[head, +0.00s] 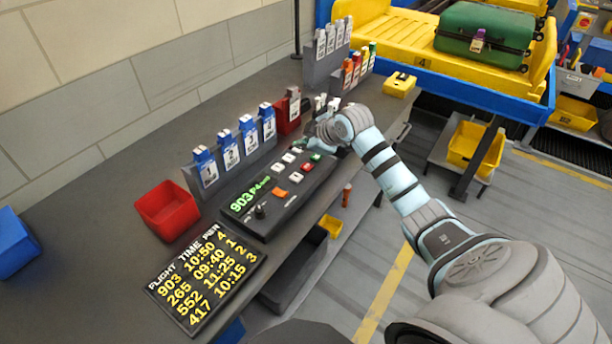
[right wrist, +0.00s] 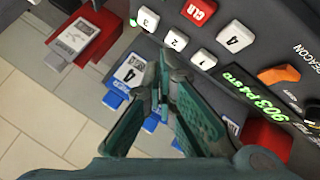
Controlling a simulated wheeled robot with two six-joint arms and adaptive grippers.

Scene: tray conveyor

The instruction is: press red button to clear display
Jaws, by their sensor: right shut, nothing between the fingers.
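The dark control panel (head: 262,213) lies on the grey counter, with a lit green display (head: 249,194) reading "903 P4" and more characters. The red button (head: 307,167) is on the panel among white keys. In the right wrist view the red button (right wrist: 200,10) is marked CLR, at the top edge, above white keys 2, 1 and 4. My right gripper (head: 322,143) is over the far end of the panel and partly hides it. In the wrist view its green fingers (right wrist: 165,58) are shut and empty, pointing beside the keys, apart from the red button. My left gripper is not in view.
A flight board (head: 207,278) and a red bin (head: 167,210) are near the panel. Blue-topped tags (head: 229,149) stand in a rack behind it. An orange beacon switch (head: 280,192) and a black knob (head: 259,212) are on the panel. A conveyor carries a green suitcase (head: 485,38).

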